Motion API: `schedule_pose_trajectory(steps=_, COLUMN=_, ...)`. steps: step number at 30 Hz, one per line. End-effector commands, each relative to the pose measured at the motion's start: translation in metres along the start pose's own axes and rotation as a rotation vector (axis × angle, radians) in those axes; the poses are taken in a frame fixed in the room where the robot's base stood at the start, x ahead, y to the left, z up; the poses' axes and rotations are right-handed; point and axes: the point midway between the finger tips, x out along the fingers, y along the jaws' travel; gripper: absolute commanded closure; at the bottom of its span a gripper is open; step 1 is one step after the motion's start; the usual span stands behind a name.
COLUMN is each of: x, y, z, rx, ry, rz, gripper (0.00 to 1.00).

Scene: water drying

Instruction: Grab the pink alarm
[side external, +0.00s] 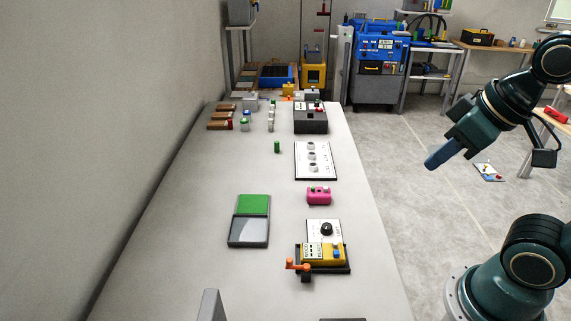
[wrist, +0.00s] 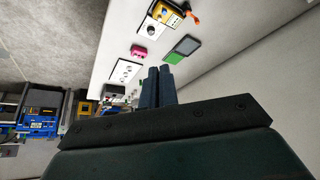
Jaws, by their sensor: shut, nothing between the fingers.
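My gripper (side external: 429,165) is in the air to the right of the table, above the floor side, well apart from the alarm. In the wrist view its two blue fingers (wrist: 160,72) are together and hold nothing.
A green and grey case (side external: 249,221) lies left of the alarm. A white panel with round knobs (side external: 315,160) is behind it, and a yellow device with an orange handle (side external: 323,253) is in front. Several small bottles stand at the far left. The table around the alarm is clear.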

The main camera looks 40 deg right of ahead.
Motion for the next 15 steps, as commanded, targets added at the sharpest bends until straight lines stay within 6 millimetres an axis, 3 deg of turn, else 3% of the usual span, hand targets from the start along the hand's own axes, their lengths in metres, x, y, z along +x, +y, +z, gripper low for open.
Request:
schedule_pose_trajectory(steps=2, x=0.0000, y=0.0000, z=0.0000, rx=0.000, ry=0.000, rz=0.000, gripper=0.82)
schedule_pose_trajectory(steps=11, x=0.0000, y=0.0000, z=0.0000, rx=0.000, ry=0.000, rz=0.000, gripper=0.24)
schedule_pose_trajectory(steps=15, x=0.0000, y=0.0000, z=0.0000, rx=0.000, ry=0.000, rz=0.000, gripper=0.24)
